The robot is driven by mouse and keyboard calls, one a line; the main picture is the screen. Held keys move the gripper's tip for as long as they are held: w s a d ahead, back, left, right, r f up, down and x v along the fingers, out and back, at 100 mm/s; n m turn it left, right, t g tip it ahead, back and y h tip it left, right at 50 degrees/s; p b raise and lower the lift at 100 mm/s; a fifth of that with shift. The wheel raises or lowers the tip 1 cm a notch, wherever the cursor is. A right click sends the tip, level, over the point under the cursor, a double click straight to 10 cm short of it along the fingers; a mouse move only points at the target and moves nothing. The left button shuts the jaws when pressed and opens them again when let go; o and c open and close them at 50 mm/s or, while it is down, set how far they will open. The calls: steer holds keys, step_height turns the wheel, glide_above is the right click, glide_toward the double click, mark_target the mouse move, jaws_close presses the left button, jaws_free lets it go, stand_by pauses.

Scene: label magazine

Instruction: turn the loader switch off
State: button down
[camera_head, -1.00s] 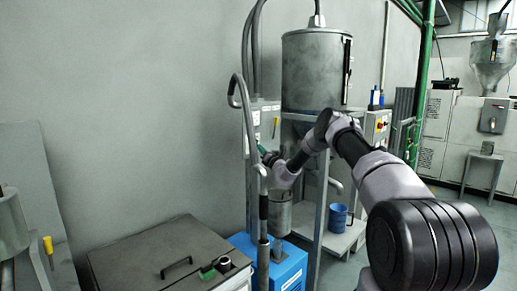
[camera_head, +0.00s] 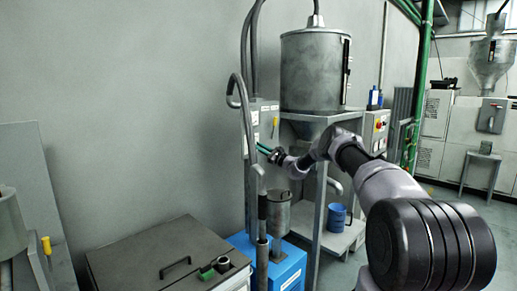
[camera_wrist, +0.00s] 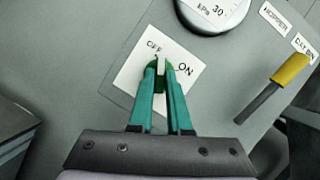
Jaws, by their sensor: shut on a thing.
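In the head view my gripper (camera_head: 264,149) is at the front of the grey control box (camera_head: 264,118) beside the hopper stand. The switch itself is too small to make out there.
A round gauge (camera_wrist: 212,10) and a yellow-handled lever (camera_wrist: 291,68) by HOPPER and DAY BIN labels are close to my gripper. A curved pipe (camera_head: 246,125) rises just left of the box. A metal hopper (camera_head: 311,70) stands above right.

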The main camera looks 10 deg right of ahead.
steer(key=shift+w+d+n+g+y, duration=0.1)
steer(key=shift+n+g+y, duration=0.1)
steer(key=shift+n+g, duration=0.55)
steer(key=shift+n+g+y, duration=0.2)
steer(key=shift+n+g, duration=0.05)
steer(key=shift+n, duration=1.3)
steer(key=c, duration=0.9)
jaws_free()
steer(key=shift+o, duration=0.2)
steer(key=shift+d, duration=0.1)
steer(key=v, duration=1)
steer(key=shift+s+d, duration=0.25)
steer(key=shift+a+r, duration=0.1)
